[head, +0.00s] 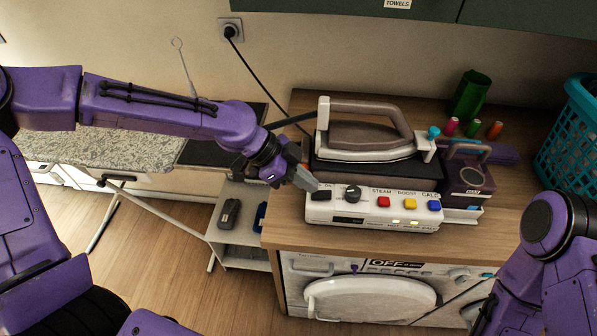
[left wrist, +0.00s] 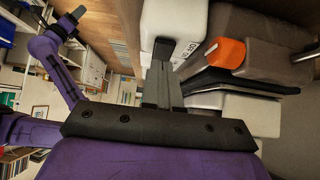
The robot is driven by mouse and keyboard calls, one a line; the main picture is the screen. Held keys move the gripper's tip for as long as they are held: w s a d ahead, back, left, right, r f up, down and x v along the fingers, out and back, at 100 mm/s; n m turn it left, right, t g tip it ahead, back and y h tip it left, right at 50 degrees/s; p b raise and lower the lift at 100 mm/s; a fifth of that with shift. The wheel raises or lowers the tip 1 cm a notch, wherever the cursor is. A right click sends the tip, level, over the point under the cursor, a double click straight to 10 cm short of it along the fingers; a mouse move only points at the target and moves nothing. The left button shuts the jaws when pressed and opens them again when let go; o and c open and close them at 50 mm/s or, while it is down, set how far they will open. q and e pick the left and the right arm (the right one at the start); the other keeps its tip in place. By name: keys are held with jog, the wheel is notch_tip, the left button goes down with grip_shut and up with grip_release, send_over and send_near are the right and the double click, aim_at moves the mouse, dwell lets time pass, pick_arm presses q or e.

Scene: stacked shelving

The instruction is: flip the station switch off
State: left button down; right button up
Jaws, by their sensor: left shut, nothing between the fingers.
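The steam station (head: 372,222) stands on the wooden counter with its white front panel facing me. A dark rocker switch (head: 321,195) is at the panel's left end, beside a round black knob (head: 353,193). My left gripper (head: 313,186) is shut and empty, its tips at the upper left of the switch. In the left wrist view the shut fingers (left wrist: 160,72) point at the dark switch (left wrist: 163,48) beside printed lettering. I cannot tell whether they touch it, or the switch's exact position. My right arm shows at lower right, its gripper out of frame.
An iron (head: 365,140) rests on top of the station. A purple caddy (head: 468,178) stands to its right, with small coloured bottles behind. A teal basket (head: 572,130) is at the far right. A washing machine (head: 370,295) is below the counter; an ironing board (head: 120,147) is left.

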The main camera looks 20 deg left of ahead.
pick_arm(q)
jog(key=p+v, duration=0.1)
jog(key=v, duration=1.2)
jog(key=shift+p, duration=0.3)
jog(key=shift+s, duration=0.1)
